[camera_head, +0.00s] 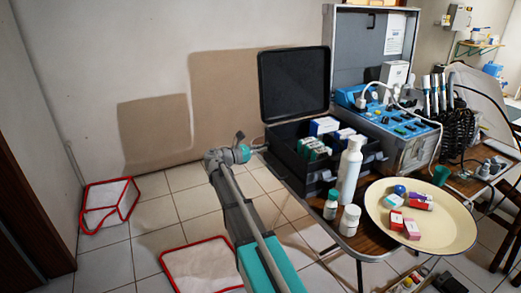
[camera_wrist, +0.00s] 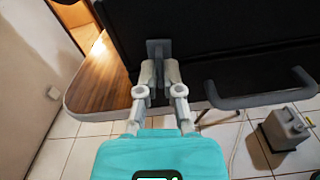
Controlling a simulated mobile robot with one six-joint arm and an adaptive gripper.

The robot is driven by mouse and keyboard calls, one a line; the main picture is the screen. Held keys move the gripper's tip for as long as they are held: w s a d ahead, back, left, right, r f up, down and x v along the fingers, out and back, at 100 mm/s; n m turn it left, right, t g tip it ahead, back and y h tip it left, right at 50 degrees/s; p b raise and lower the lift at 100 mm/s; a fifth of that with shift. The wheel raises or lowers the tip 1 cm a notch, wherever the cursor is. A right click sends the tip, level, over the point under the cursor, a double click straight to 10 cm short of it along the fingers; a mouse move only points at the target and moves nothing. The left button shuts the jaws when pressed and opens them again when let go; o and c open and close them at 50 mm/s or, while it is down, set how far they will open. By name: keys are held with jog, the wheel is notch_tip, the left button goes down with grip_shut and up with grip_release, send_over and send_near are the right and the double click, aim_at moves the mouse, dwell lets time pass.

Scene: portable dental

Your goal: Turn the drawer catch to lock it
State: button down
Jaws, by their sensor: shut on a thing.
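The drawer catch (camera_wrist: 158,46) is a small grey piece on the face of a black case, seen in the wrist view. My gripper (camera_wrist: 159,76) has its two pale grey fingers closed around the catch's lower part, which is partly hidden between them. In the head view my gripper (camera_head: 257,148) is at the left side of the black case (camera_head: 284,160), and the catch is too hidden to make out there. How far the catch is turned is hard to tell.
A grey bar handle (camera_wrist: 262,100) sticks out right of my gripper. A wooden tabletop (camera_wrist: 105,82) lies to its left. In the head view, bottles (camera_head: 349,172) and a cream tray (camera_head: 450,225) stand on the table.

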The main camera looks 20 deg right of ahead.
jog(key=shift+n, duration=1)
jog(key=c, duration=0.8)
grip_release()
jog(key=shift+a, duration=0.15)
jog(key=a, duration=1.1)
jog(key=shift+s+a, duration=0.25)
jog(key=shift+a, duration=0.1)
